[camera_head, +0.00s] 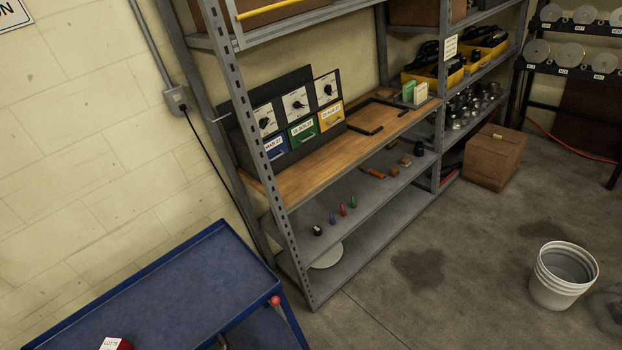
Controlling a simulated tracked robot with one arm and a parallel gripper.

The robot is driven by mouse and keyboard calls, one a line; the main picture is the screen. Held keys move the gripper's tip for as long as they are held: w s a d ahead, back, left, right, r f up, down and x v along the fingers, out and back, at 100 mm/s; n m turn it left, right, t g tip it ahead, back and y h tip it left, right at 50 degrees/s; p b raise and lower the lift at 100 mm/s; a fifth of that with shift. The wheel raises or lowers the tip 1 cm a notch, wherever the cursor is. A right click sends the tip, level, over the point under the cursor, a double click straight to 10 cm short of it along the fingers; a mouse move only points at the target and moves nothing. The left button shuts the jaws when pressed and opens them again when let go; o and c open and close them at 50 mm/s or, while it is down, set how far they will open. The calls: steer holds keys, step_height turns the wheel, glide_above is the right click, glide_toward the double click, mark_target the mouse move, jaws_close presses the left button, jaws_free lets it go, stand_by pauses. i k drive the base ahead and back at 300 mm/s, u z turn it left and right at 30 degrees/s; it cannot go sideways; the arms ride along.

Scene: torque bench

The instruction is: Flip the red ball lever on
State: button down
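A small red ball (275,300) shows at the right end of the blue bench (185,290), just below its top edge. It looks like the knob of the red ball lever; its stem and mount are too small or hidden to make out, so I cannot tell its position. My gripper is not in view.
A grey metal shelf (375,215) with dial boxes (295,103) stands behind the bench. A white bucket (563,275) is on the floor at right, a brown box (495,157) farther back. A red object with a white label (116,343) lies on the bench. Floor between bench and bucket is clear.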

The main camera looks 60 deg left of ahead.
mark_target(275, 301)
steer(key=z, duration=0.05)
steer(key=i, duration=1.2)
steer(key=u, duration=2.05)
